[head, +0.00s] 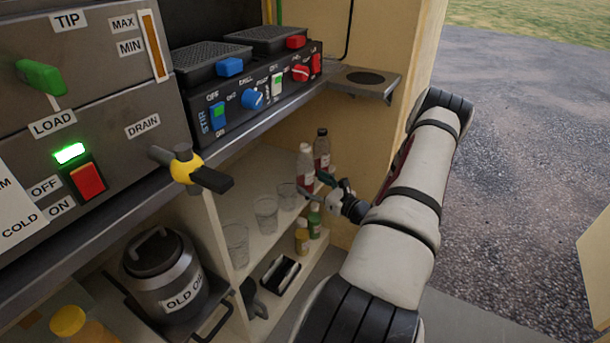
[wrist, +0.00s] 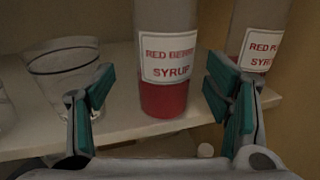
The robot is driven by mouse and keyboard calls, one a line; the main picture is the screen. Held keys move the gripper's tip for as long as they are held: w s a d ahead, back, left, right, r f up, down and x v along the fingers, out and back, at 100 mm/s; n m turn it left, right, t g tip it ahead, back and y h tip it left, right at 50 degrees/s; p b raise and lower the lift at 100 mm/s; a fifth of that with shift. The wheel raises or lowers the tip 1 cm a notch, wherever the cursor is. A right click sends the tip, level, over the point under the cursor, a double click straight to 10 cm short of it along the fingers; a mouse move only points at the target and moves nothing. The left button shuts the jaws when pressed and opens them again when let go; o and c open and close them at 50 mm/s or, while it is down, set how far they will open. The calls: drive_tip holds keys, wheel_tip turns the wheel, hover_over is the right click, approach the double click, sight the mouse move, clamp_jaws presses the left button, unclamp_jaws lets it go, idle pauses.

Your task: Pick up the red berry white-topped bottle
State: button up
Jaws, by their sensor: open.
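The red berry syrup bottle (wrist: 165,103) stands upright on the shelf, between my open fingers in the wrist view and a little beyond them. Its label reads RED BERRY SYRUP, with red liquid below. Its top is cut off there. In the head view the white-topped bottle (head: 305,164) stands at the right end of the shelf. My gripper (wrist: 160,105) is open and empty. In the head view my gripper (head: 327,190) is in front of the bottles and hides part of their lower ends.
A dark-capped bottle (head: 322,150) stands close on the right; its label partly shows in the wrist view (wrist: 262,50). Glasses (head: 266,213) stand to the left on the same shelf (wrist: 120,131). Smaller bottles (head: 314,222) stand below. A side wall (wrist: 298,110) bounds the right.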

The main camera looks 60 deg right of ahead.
sight(311, 173)
drive_tip(key=w+b, duration=0.1)
drive_tip(key=w, duration=0.1)
drive_tip(key=w+d, duration=0.1)
drive_tip(key=w, duration=0.1)
drive_tip(key=shift+d+f+b, duration=0.15)
drive_tip(key=shift+b, duration=0.25)
drive_tip(key=c, duration=1.4)
drive_tip(key=shift+r, duration=0.2)
drive_tip(key=shift+r+p, duration=1)
drive_tip(key=shift+r, duration=0.75)
drive_tip(key=shift+s+a+r+p, duration=0.2)
drive_tip(key=shift+s+a+p, duration=0.6)
drive_tip(key=shift+s+a, duration=1.05)
drive_tip(key=shift+s+a+r+p, duration=0.2)
drive_tip(key=shift+s+a+p, duration=0.85)
drive_tip(key=shift+s, duration=1.35)
drive_tip(key=shift+s+a+r+p, duration=0.2)
drive_tip(key=shift+s+a+p, duration=0.3)
drive_tip(key=shift+s+a, duration=1.45)
drive_tip(key=shift+s+d, duration=0.1)
drive_tip(key=shift+s, duration=0.15)
